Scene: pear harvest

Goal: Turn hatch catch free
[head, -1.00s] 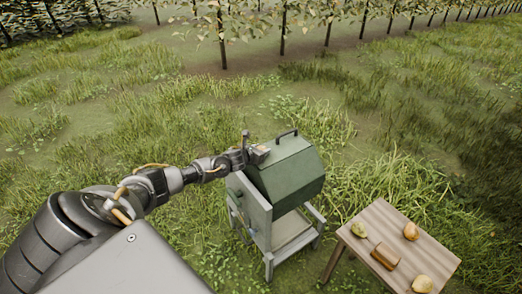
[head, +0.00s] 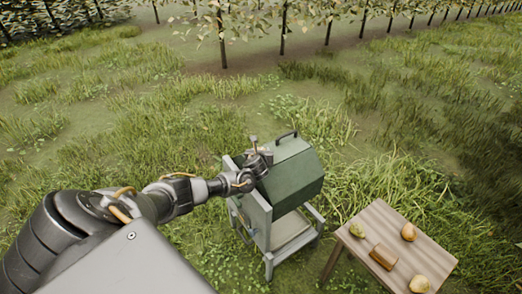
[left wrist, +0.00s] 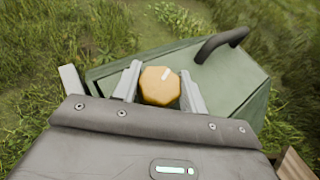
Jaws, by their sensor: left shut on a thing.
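The catch is an orange, many-sided knob (left wrist: 158,90) with a white mark near its far edge, in the left wrist view. It sits at the near side of a green metal box (head: 294,177), which has a dark handle (head: 285,134) on top; the box also shows in the left wrist view (left wrist: 243,88). My left gripper (head: 262,157) is at the left upper edge of the box. Its two fingers in the left wrist view (left wrist: 160,88) are shut on the knob, one on each side. In the head view the gripper hides the knob. My right gripper is not in view.
The box rests in a grey stand (head: 268,243) on grass. Rows of small trees (head: 283,30) stand at the back. Open grass lies left of the stand.

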